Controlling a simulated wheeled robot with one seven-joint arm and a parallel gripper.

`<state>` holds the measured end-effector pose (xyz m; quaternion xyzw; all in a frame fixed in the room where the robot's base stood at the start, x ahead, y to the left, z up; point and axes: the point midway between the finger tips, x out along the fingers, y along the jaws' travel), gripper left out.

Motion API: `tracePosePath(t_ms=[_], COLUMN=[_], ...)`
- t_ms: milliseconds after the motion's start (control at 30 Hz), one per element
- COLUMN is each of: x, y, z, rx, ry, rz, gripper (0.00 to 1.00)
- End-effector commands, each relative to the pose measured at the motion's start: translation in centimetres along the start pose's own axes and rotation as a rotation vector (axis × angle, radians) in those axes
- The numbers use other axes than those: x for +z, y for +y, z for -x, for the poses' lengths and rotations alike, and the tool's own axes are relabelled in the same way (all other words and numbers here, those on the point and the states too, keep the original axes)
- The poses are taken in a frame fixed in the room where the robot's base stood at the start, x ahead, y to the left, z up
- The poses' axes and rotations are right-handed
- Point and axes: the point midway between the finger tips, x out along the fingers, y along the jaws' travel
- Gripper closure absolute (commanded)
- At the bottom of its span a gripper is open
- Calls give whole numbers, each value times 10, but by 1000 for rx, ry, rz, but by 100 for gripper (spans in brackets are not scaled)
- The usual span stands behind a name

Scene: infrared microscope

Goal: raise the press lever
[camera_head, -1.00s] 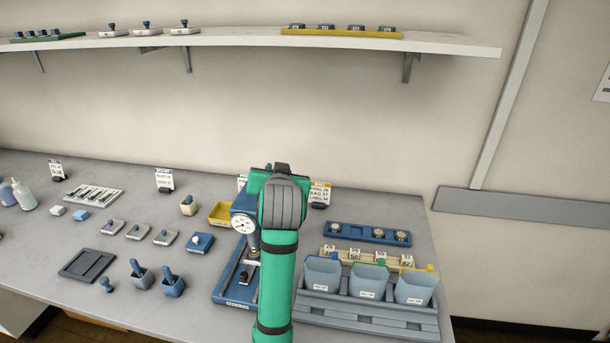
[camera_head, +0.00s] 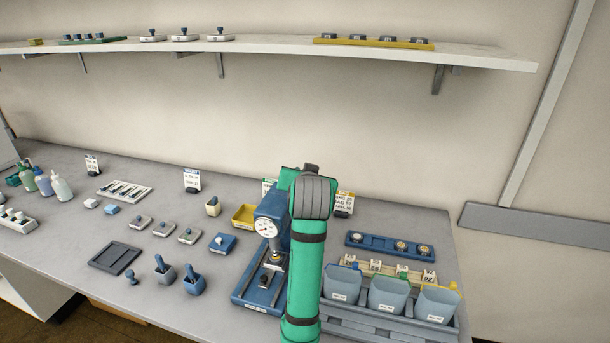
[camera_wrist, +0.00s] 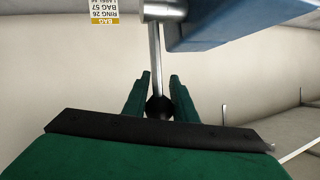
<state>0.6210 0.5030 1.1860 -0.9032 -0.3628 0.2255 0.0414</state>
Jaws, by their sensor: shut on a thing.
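The blue press (camera_head: 268,215) with a round white dial stands on its blue base (camera_head: 250,290) on the bench. In the wrist view, the press body (camera_wrist: 215,22) is at the upper right. A metal lever (camera_wrist: 154,60) hangs from it and ends in a dark round knob (camera_wrist: 159,108). My gripper (camera_wrist: 159,92) is shut on the lever at the knob, with one green finger on each side. In the head view my green arm hides the lever and my gripper.
Several grey bins (camera_head: 388,296) stand in a rack right of my arm. A blue tray (camera_head: 390,246) lies behind them. A yellow tray (camera_head: 244,217) and small blue box (camera_head: 222,243) are left of the press. A shelf (camera_head: 270,50) runs above.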

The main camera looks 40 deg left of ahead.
Motion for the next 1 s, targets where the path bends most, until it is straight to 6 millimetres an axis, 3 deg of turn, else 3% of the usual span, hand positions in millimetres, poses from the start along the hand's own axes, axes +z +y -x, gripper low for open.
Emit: tracePosePath(t_ms=[33,200,233,300,667,767,1000], x=[10,10,10,9,4,3,3], y=[8,8,8,8,4,4,4], z=[-4,-4,-4,-4,2,12,56], rx=[13,14,14,13,6,6,7], ry=[-23,-23,-23,-22,-10,-8,-9], rz=[-4,-5,-5,-5,-2,-2,-3], gripper=[100,100,70,57,57,57,57])
